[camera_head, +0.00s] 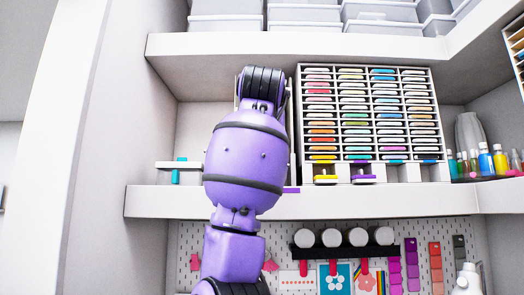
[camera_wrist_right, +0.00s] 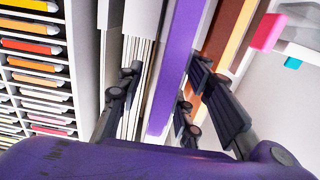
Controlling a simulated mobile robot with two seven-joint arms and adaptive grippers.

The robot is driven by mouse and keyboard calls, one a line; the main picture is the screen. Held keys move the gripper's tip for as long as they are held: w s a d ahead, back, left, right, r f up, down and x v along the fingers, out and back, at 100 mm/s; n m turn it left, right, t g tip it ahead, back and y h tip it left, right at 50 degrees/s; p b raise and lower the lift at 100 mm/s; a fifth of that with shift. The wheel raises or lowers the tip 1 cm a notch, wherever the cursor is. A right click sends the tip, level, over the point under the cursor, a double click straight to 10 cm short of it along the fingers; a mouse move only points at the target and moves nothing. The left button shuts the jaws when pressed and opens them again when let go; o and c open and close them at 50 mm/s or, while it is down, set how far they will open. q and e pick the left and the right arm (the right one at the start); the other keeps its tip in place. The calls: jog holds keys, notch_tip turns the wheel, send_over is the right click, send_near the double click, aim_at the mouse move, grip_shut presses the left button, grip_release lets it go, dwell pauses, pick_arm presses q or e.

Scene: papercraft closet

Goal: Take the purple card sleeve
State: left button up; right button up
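The purple card sleeve (camera_wrist_right: 181,62) stands upright in a row of sleeves in the right wrist view. A small purple edge, likely its lower end, shows beside my arm in the head view (camera_head: 291,190). My right gripper (camera_wrist_right: 166,70) is open. One finger is on the left in front of white sleeves, the other on the right near the brown sleeve, with the purple sleeve between them. I cannot tell whether either finger touches it. In the head view my purple arm hides the gripper and most of the sleeves. My left gripper is in neither view.
White sleeves (camera_wrist_right: 137,52) stand left of the purple one in the wrist view, brown (camera_wrist_right: 215,35) and orange (camera_wrist_right: 243,35) ones right. A rack of coloured pads (camera_head: 370,110) stands close by on the shelf (camera_head: 350,203). Bottles (camera_head: 485,162) stand far right. A shelf hangs above.

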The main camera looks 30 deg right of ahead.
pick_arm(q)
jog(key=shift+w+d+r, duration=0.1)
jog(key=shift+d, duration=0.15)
pick_arm(e)
jog(key=shift+x, duration=1.2)
grip_shut()
jog(key=shift+r, duration=0.1)
